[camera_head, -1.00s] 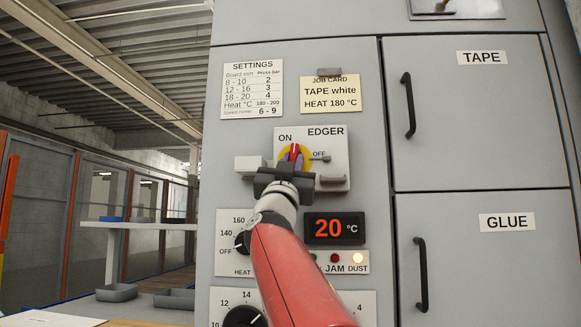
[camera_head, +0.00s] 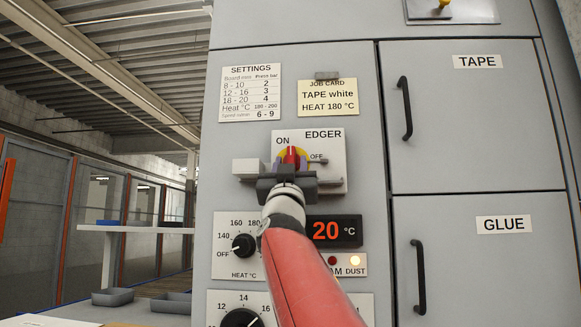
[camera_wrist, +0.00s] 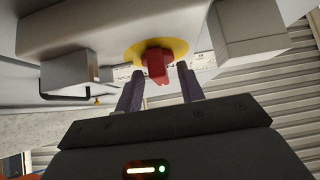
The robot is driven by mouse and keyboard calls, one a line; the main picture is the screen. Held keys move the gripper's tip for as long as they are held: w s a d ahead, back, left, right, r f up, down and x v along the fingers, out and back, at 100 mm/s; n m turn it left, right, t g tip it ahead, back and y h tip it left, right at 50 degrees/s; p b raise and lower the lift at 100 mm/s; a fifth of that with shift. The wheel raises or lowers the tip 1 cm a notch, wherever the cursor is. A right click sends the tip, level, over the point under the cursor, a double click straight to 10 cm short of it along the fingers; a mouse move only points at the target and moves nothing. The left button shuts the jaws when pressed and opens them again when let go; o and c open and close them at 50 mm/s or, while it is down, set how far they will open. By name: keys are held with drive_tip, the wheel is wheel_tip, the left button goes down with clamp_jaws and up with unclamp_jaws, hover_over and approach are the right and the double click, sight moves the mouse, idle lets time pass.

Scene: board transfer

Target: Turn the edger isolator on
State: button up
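The edger isolator is a red handle (camera_head: 291,155) on a yellow disc, mounted on a pale plate (camera_head: 335,145) marked EDGER, ON and OFF. The handle stands about upright, its top near the ON mark and away from OFF at the right. My gripper (camera_head: 290,163) is in front of it, with a finger at each side of the handle. In the wrist view the red handle (camera_wrist: 156,66) lies just past and between the purple fingertips (camera_wrist: 160,70). The fingers are apart, with a visible gap at the right. The gripper body hides the lower part of the plate.
A grey box (camera_head: 249,169) juts out left of the isolator, and a small ledge lies at its right. Below are the heat dial (camera_head: 243,245), a 20 °C display (camera_head: 333,231) and a lit DUST lamp (camera_head: 355,261). Cabinet doors with black handles (camera_head: 405,107) stand at the right.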

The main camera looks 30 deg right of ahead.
drive_tip(key=b+v, duration=0.3)
drive_tip(key=v, duration=0.4)
drive_tip(key=shift+s+a+f, duration=0.2)
drive_tip(key=shift+s+f, duration=0.05)
idle(0.5)
